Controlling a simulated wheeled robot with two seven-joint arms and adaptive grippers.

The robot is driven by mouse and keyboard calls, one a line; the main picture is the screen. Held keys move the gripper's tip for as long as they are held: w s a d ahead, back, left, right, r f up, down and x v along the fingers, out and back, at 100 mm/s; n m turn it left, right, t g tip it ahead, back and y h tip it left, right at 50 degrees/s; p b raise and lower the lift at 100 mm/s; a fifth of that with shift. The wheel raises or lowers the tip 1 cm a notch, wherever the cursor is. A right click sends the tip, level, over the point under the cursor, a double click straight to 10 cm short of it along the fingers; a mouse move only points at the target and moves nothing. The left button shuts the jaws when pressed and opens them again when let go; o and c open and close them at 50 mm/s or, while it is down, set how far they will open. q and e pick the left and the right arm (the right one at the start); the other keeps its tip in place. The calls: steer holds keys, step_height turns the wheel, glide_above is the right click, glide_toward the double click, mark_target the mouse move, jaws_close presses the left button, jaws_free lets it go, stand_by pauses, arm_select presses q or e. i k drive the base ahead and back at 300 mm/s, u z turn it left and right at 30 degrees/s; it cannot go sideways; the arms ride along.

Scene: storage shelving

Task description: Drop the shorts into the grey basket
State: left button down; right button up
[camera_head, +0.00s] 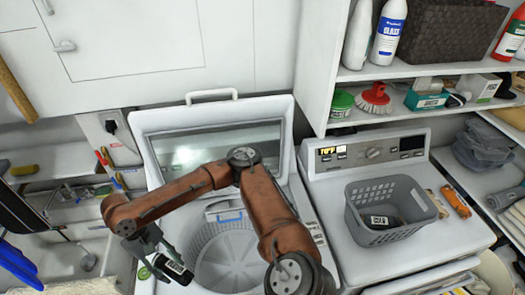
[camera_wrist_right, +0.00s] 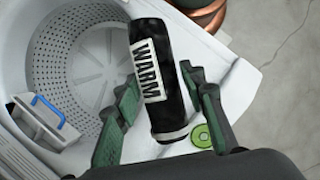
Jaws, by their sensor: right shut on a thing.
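My right gripper (camera_head: 158,262) is over the left front edge of the open washer. It is shut on a black, roll-shaped item (camera_wrist_right: 158,75) with a white label reading WARM. In the head view this item (camera_head: 173,268) is partly hidden by the fingers. I cannot tell from its shape whether it is the shorts. The grey basket (camera_head: 407,228) stands on the right-hand machine, well to the right of the gripper. Another dark item with a white label (camera_head: 380,221) lies inside the basket. My left gripper is not in view.
The open washer's drum (camera_head: 228,262) lies below my arm, its raised lid (camera_head: 215,120) behind. The right-hand machine (camera_head: 335,190) has some clear top around the basket, with an orange object (camera_head: 455,202) at right. Shelves (camera_head: 425,68) with bottles hang above.

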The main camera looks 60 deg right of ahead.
mark_target(372, 212)
steer(key=u, duration=0.35)
steer(key=k, duration=1.65)
steer(key=z, duration=1.6)
